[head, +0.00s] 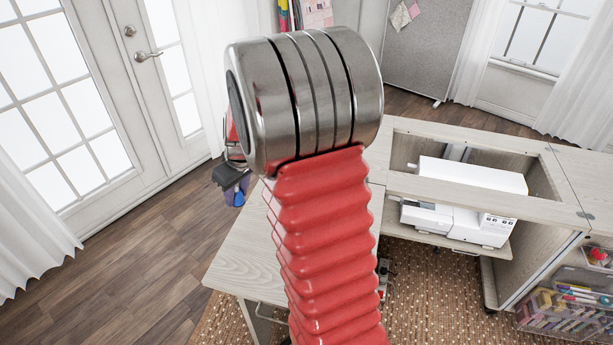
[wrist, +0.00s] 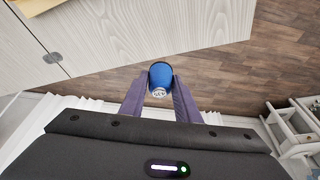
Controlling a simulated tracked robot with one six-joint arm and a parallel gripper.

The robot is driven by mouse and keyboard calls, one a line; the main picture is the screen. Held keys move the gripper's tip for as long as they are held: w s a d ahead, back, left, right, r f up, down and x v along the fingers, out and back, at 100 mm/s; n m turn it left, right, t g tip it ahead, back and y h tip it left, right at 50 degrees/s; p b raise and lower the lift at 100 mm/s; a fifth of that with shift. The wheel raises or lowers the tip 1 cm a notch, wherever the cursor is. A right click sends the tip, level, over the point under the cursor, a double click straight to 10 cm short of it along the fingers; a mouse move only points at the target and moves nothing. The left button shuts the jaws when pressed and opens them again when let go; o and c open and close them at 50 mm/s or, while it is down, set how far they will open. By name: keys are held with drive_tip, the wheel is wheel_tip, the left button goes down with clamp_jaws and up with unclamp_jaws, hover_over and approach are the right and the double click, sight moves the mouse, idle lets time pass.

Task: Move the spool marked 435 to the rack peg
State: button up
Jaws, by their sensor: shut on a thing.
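My gripper (wrist: 160,88) is shut on a blue spool (wrist: 161,74), which sits between its two dark fingers in the wrist view. A pale end with small marks faces the camera, but I cannot read a number. In the head view, my gripper (head: 232,178) and the blue spool (head: 240,192) show partly behind my arm, beyond the left edge of the cabinet top and above the floor. I cannot make out a rack peg in either view.
The pale wooden sewing cabinet (head: 245,255) holds a white sewing machine (head: 465,190) in its open well. A clear bin of pens (head: 570,312) is at the lower right. White shelving (wrist: 297,135) stands at the wrist view's right. Wooden floor (head: 150,265) lies open at left.

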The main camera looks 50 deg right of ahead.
drive_tip(key=s+d, duration=0.5)
drive_tip(key=d, duration=0.3)
drive_tip(key=s+d+r+n, duration=0.1)
drive_tip(key=s+d, duration=0.4)
drive_tip(key=d, duration=0.4)
drive_tip(key=shift+s+f, duration=0.1)
drive_tip(key=shift+f, duration=2.15)
drive_tip(key=shift+f, duration=2.3)
drive_tip(key=o, duration=1.1)
